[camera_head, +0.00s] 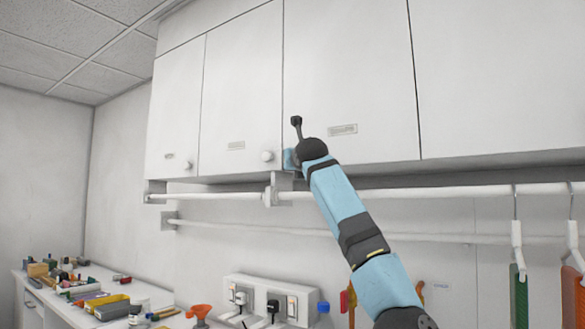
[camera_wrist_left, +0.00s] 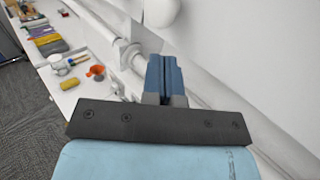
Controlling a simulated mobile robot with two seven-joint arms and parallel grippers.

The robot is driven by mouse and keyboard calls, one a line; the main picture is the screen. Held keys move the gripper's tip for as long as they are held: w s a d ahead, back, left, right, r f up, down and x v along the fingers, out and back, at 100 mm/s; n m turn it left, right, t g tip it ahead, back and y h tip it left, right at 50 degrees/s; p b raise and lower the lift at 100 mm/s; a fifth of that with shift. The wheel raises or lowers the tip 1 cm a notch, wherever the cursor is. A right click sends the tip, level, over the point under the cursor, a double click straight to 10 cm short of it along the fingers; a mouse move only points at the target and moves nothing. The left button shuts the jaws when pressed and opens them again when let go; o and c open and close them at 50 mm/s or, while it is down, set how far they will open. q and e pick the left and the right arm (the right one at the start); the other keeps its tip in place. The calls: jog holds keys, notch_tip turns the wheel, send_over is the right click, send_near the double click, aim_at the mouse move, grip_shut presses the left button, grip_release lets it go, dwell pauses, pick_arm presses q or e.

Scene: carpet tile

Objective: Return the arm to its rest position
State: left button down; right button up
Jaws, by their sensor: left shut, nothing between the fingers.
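My left arm, light blue and dark grey, reaches up from the lower right of the head view to the white wall cabinets. My left gripper (camera_head: 290,158) is at the lower edge of the cabinets, just right of a round white knob (camera_head: 268,156), and its wrist partly hides it. In the left wrist view the gripper's blue fingers (camera_wrist_left: 163,76) are together with nothing between them. A white knob (camera_wrist_left: 161,11) shows beyond the fingertips there, apart from them in the picture. My right gripper is in neither view.
The cabinet doors (camera_head: 240,95) look shut. A white rail (camera_head: 235,195) runs below them, with hanging tools (camera_head: 517,285) at the right. A white counter (camera_head: 150,292) holds many small items and an orange funnel (camera_head: 199,312). Wall sockets (camera_head: 270,300) with plugs are at the bottom middle.

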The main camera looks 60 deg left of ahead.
pick_arm(q)
jog(key=s+d+b, duration=0.1)
jog(key=s+d, duration=0.4)
jog(key=s, duration=0.4)
jog(key=shift+f+b, duration=0.15)
jog(key=shift+b, duration=0.15)
